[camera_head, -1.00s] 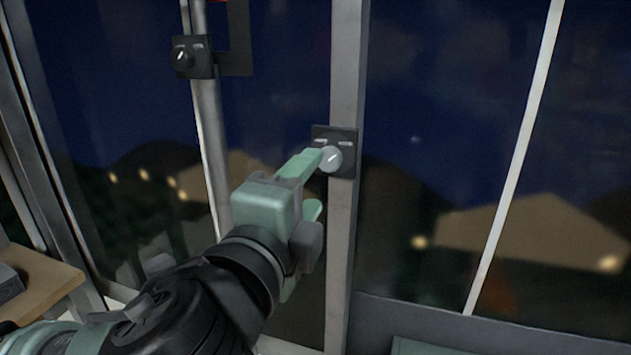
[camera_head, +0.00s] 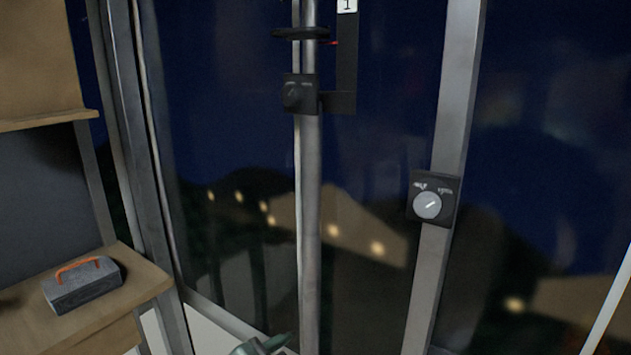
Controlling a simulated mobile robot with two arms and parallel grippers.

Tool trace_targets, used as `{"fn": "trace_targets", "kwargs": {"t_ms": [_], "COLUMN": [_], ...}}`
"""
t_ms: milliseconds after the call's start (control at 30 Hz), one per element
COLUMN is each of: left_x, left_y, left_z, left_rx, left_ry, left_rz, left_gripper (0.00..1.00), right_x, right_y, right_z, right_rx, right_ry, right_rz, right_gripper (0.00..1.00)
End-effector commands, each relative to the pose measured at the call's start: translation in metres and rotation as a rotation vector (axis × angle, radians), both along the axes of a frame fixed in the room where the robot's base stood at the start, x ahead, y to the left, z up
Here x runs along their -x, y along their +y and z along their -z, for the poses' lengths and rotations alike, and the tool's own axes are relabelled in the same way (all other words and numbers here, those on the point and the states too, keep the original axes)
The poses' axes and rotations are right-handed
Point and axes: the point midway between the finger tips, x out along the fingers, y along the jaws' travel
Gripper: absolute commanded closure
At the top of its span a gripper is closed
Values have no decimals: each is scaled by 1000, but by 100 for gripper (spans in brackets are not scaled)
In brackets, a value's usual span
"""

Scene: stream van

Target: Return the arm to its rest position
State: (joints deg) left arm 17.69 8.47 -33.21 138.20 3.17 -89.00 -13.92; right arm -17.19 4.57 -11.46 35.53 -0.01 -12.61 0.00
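A green part of my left gripper (camera_head: 262,346) shows at the bottom edge, left of centre. Most of it is cut off by the frame, so I cannot tell whether it is open or shut. It is well below and apart from the round grey knob (camera_head: 427,205) on its black plate, which is mounted on the right metal post. The knob's white pointer mark slants up to the right. My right gripper is not in view.
A second black switch box (camera_head: 299,94) sits on the left post (camera_head: 310,200), beside a black bracket (camera_head: 346,60). At the left, a grey toolbox (camera_head: 84,287) with an orange handle stands on a wooden shelf (camera_head: 30,330). Dark glass lies behind the posts.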

Motion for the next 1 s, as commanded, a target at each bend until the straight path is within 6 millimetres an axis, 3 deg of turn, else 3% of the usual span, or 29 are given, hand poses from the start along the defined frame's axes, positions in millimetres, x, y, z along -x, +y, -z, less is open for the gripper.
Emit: {"fn": "trace_targets", "kwargs": {"t_ms": [33,100,200,300,500,767,1000], "left_x": [11,29,62,94,150,216,197], "left_y": [17,41,76,103,141,180,174], "left_z": [34,76,130,168,215,253,324], "left_rx": [34,73,108,122,120,91,80], "left_ry": [100,223,379,496,654,801,821], "left_rz": [-61,-154,-286,-391,-546,-703,-693], "left_gripper": [46,46,46,46,46,46,46], "right_x": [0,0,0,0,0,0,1], "right_y": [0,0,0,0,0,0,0], "right_z": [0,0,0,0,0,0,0], "right_rx": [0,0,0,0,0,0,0], "right_ry": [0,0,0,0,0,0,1], "right_rz": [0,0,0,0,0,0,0], "right_gripper": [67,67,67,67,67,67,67]}}
